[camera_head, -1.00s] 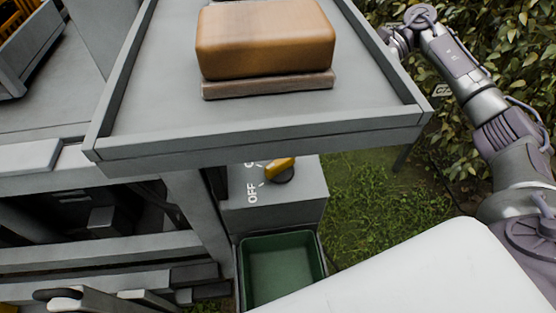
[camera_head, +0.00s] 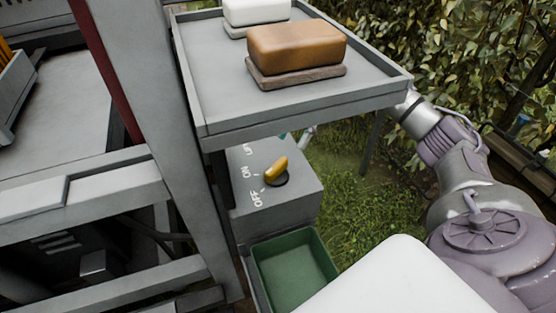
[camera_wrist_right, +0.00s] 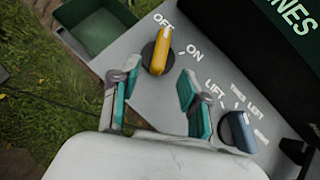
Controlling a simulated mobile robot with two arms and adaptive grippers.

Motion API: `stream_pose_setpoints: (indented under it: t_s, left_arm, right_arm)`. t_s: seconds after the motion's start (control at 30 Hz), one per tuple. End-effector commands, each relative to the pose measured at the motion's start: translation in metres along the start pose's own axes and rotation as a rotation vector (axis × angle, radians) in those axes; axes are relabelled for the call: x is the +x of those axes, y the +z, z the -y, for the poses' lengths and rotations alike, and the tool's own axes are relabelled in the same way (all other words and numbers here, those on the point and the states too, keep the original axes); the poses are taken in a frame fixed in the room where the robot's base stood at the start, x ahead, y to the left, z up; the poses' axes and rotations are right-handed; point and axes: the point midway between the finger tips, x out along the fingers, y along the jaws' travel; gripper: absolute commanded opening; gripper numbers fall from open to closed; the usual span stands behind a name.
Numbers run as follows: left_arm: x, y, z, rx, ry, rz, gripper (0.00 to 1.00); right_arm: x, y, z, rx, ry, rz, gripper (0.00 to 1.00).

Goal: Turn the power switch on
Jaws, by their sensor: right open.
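The power switch (camera_head: 277,168) is a yellow handle on a dark round base, on top of a grey box under the tray. In the right wrist view the yellow handle (camera_wrist_right: 160,50) lines up with the OFF label; ON is to its right. My right gripper (camera_wrist_right: 158,96) is open and empty, its teal-padded fingers apart. The handle shows beyond the fingertips, roughly between them, with no clear contact. In the head view only a little of this gripper (camera_head: 299,134) shows behind the box, under the tray edge. My left gripper is not in view.
A blue knob (camera_wrist_right: 238,131) sits beside LIFT lettering on the same panel. A grey tray (camera_head: 300,122) with brown and white blocks overhangs the box. A green bin (camera_head: 295,270) stands in front of it. Grass and a hedge lie to the right.

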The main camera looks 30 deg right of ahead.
Motion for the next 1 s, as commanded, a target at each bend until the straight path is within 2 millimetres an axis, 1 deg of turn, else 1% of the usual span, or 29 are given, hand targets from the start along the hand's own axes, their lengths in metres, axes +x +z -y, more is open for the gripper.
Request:
stream_pose_setpoints:
  t_s: [0.03,0.2,0.3,0.4,0.57,0.8,0.87,1.0]
  left_arm:
    - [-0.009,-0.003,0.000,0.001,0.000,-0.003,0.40]
    - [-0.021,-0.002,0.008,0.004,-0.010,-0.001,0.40]
    - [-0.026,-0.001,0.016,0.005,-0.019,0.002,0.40]
    - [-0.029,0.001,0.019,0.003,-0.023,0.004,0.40]
    - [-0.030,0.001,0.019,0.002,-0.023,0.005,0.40]
    - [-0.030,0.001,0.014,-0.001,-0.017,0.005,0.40]
    - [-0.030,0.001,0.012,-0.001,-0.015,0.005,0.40]
    - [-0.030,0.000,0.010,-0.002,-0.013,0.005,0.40]
  right_arm:
    - [0.009,0.003,-0.001,0.001,0.006,0.001,0.46]
    - [0.043,0.003,-0.001,0.000,0.003,0.002,0.46]
    - [0.057,0.003,0.000,-0.001,0.001,0.002,0.46]
    - [0.068,0.002,0.000,0.000,0.001,0.001,0.46]
    - [0.075,0.001,0.000,0.000,0.000,0.000,0.46]
    - [0.076,0.000,0.000,-0.001,-0.001,0.000,0.46]
    - [0.076,0.000,0.000,-0.001,-0.001,0.000,0.36]
    - [0.076,0.000,0.000,0.000,-0.001,0.000,0.12]
